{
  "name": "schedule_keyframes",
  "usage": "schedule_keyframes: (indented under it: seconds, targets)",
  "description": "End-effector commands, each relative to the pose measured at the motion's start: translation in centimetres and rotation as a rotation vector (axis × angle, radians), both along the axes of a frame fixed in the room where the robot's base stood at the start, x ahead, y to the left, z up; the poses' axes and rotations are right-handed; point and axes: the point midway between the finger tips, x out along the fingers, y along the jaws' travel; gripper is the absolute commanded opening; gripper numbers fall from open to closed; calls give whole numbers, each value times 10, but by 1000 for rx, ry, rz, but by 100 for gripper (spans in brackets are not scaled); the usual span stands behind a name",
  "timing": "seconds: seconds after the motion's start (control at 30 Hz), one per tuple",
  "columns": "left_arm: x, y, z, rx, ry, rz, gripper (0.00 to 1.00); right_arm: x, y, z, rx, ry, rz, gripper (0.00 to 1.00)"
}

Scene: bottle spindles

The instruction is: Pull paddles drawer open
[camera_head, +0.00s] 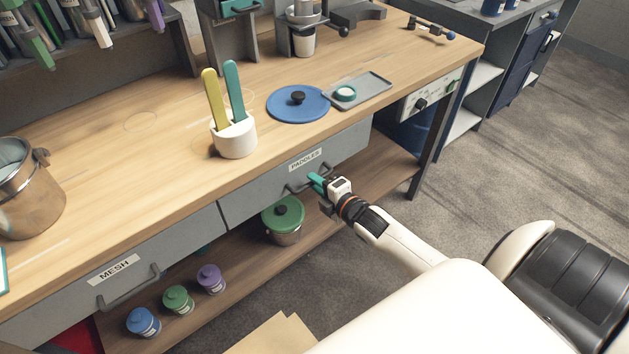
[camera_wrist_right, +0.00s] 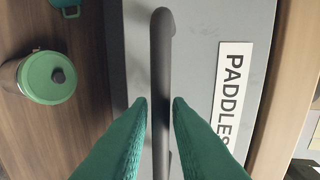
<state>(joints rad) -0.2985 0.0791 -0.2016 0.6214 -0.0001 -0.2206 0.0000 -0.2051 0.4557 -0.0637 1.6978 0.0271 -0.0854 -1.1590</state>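The paddles drawer (camera_head: 262,192) is a grey front under the wooden worktop, with a white PADDLES label (camera_head: 305,160); it looks closed. Its dark bar handle (camera_head: 296,187) also runs lengthwise through the right wrist view (camera_wrist_right: 161,70). My right gripper (camera_head: 316,182) is at the handle. In the right wrist view its green fingertips (camera_wrist_right: 159,103) are apart, one on each side of the bar, with narrow gaps visible. The handle's lower end is partly hidden between the fingers. My left gripper is not in view.
A green-lidded pot (camera_head: 284,222) stands on the lower shelf beneath the drawer. The MESH drawer (camera_head: 95,285) is to the left. On the worktop (camera_head: 150,150) are a white holder (camera_head: 234,140) with two paddles, a blue disc (camera_head: 298,106) and a grey tray (camera_head: 368,90).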

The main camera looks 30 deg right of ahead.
Motion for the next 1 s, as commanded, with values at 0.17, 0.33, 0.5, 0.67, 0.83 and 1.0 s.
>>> schedule_keyframes:
  seconds: [0.17,0.33,0.5,0.67,0.83,1.0]
  targets:
    - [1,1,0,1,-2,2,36,10,1,-2,-1,1,0,17]
    - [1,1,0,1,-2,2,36,10,1,-2,0,1,0,17]
    - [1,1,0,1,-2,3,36,10,1,-2,0,1,0,4]
    - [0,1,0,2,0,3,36,10,1,-2,0,1,0,0]
    - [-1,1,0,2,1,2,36,9,1,-2,0,2,0,0]
    - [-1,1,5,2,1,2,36,3,0,-1,1,3,-1,0]
